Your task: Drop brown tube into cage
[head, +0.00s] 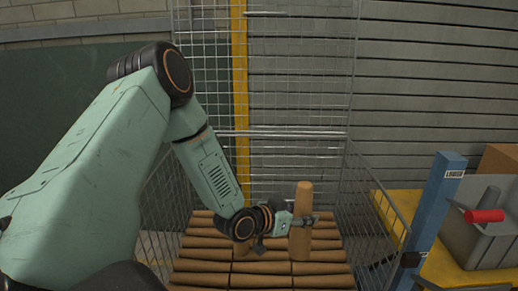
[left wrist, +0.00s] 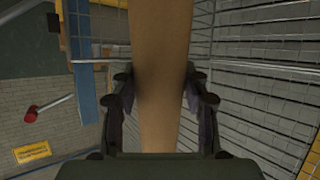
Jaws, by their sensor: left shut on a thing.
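A brown tube (head: 301,222) stands upright in my left gripper (head: 303,219), above the wire cage. In the left wrist view the tube (left wrist: 160,75) runs up the middle between the two fingers of the gripper (left wrist: 162,95), which are shut on its sides. The wire cage (head: 356,185) has a tall mesh back and lower sides. Rows of brown tubes (head: 200,268) lie flat in it. Whether the held tube's lower end touches them I cannot tell. My right gripper is not in view.
A blue post (head: 437,205) stands just right of the cage. Beyond it are a yellow surface (head: 455,268), a grey bin (head: 490,240) with a red-ended handle (head: 484,215), and a cardboard box (head: 499,160). A yellow upright (head: 240,90) and slatted wall (head: 430,90) are behind.

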